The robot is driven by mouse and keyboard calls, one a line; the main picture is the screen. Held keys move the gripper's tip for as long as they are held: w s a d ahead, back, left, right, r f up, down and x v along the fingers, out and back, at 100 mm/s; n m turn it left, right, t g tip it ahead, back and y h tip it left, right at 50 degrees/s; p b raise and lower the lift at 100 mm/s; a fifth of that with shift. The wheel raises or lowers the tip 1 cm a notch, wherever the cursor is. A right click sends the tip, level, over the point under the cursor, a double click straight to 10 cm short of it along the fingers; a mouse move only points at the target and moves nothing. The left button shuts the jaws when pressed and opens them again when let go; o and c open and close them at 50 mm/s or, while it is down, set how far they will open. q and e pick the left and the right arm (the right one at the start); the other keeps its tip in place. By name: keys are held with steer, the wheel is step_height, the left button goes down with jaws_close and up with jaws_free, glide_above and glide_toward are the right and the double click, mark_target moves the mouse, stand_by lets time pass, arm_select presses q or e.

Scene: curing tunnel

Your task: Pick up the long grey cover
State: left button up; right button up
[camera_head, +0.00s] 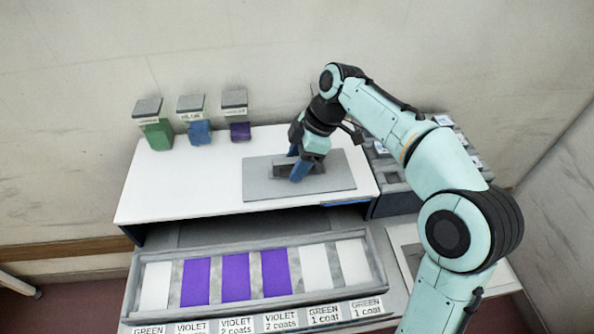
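The long grey cover (262,186) is a flat grey plate with a dark raised handle (317,169). It lies flat on top of the white tunnel housing. My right gripper (296,166) points down at the handle, with its blue fingers at the handle, one nearer and one farther. The fingers and the gripper body hide part of the handle, so I cannot tell whether they are closed on it. My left gripper is not in view.
Green (158,134), blue (199,131) and violet (240,131) containers with grey lids stand along the housing's back left edge. A grey tray (375,261) with white and violet panels lies in front, above coat labels. A dark compartmented rack (393,201) stands right of the housing.

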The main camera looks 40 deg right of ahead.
jaws_close()
steer(key=shift+r, duration=0.15)
